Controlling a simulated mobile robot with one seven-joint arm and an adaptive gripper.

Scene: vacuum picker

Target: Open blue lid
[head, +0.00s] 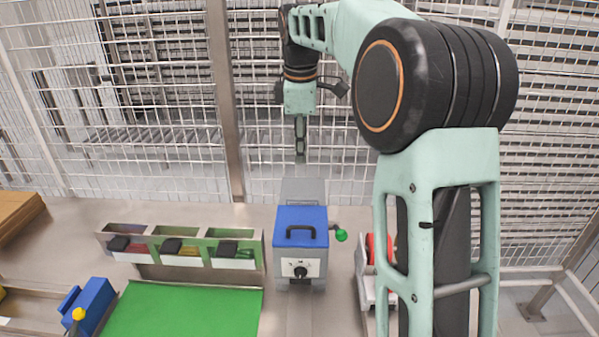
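The blue lid (286,218) lies flat on top of a grey box machine (314,266) at the centre of the worktop. A black bar handle (300,230) stands on the lid. My gripper (299,152) hangs pointing down, behind and above the lid in the picture, clear of it. Its fingers overlap into one narrow dark shape, so I cannot tell whether they are apart. Nothing shows hanging from them.
A green ball knob (341,235) sticks out right of the box. Left are divided bins (140,231), a green mat (185,310) and a blue device (95,302). A red-and-white device (366,282) is partly behind my arm. Wire fencing (150,110) stands behind.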

